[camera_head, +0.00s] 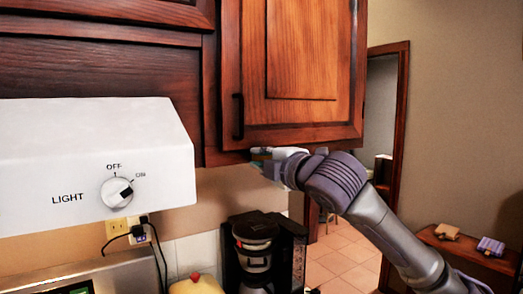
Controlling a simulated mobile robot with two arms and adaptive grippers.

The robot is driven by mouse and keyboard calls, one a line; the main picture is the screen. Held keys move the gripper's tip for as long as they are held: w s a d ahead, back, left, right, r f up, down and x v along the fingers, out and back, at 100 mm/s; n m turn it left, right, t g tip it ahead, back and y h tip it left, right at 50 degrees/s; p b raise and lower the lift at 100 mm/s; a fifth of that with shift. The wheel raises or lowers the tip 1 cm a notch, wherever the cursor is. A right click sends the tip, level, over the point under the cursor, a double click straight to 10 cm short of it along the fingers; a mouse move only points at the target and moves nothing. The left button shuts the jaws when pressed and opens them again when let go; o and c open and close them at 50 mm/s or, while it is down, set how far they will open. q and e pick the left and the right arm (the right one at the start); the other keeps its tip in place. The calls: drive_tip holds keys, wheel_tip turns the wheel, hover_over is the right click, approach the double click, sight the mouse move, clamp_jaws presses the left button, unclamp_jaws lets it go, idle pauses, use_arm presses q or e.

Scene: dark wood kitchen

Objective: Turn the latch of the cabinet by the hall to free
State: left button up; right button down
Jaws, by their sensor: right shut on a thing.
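The cabinet (308,70) by the hall is a reddish-brown wooden wall cabinet with a dark vertical handle (238,116) at the lower left of its door. The door looks closed. My right gripper (267,163) is at the cabinet's bottom edge, just right of and below the handle. It is shut on the latch, which is mostly hidden by the fingers. A small yellowish-green bit (261,154) shows at the fingertips; I cannot tell which way the latch is turned. My left gripper is not in view.
A white range hood (90,150) with a LIGHT knob (117,192) is at the left. A black coffee maker (262,250) stands below the gripper. A doorway (385,130) and a wooden shelf (470,250) with small items are at the right.

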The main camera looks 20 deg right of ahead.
drive_tip(key=shift+f+n, duration=0.2)
drive_tip(key=shift+n, duration=0.1)
drive_tip(key=c, duration=1.1)
unclamp_jaws()
drive_tip(key=shift+r, duration=0.1)
drive_tip(key=s+d, duration=0.1)
drive_tip(key=s, duration=1.1)
drive_tip(key=shift+d, duration=0.3)
